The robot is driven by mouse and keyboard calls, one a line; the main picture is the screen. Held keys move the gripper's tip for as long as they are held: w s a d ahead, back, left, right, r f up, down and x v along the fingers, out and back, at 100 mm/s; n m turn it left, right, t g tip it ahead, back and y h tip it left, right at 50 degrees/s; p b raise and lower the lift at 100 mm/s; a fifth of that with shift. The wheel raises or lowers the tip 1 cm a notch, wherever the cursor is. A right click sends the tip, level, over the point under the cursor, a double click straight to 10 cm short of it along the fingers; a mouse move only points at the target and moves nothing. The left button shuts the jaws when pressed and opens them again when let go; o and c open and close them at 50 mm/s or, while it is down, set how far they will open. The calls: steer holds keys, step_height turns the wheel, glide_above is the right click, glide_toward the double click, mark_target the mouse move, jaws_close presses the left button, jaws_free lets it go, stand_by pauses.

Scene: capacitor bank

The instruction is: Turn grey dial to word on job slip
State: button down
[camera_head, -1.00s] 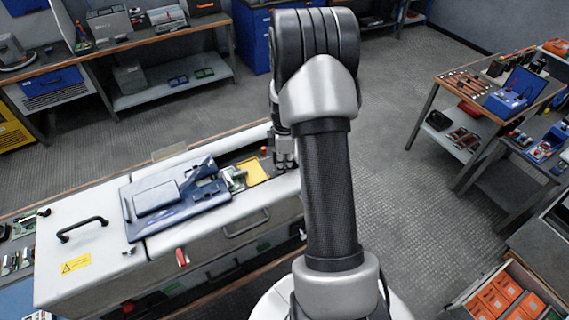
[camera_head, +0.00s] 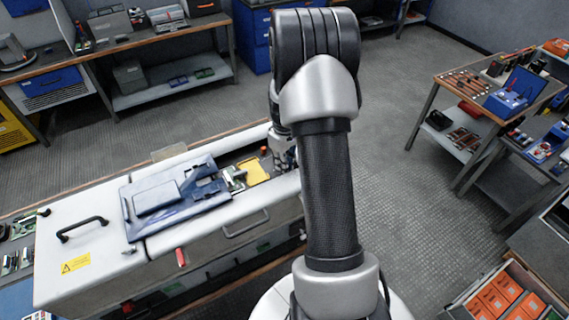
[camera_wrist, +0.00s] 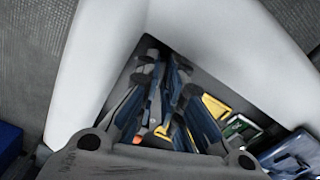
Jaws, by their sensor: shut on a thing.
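My gripper (camera_head: 284,158) reaches down into the right end of the open white cabinet (camera_head: 95,215). In the wrist view its dark and blue fingers (camera_wrist: 160,105) are closed together inside the cabinet's corner, between its pale walls. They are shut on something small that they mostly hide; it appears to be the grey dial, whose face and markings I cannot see. A small pale card (camera_head: 168,153) stands at the cabinet's back edge; it may be the job slip, but no word on it is readable.
A blue panel (camera_head: 175,195) lies across the cabinet top. A yellow part (camera_head: 254,171) and a green circuit board (camera_head: 233,178) sit in the opening left of my gripper. A black handle (camera_head: 82,229) rises from the lid. The floor to the right is clear up to the tool tables.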

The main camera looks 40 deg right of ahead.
steer(key=m, duration=0.4)
steer(key=shift+m, duration=2.2)
steer(key=c, duration=2)
jaws_free()
step_height(320, 180, up, 12)
steer(key=shift+r, duration=0.1)
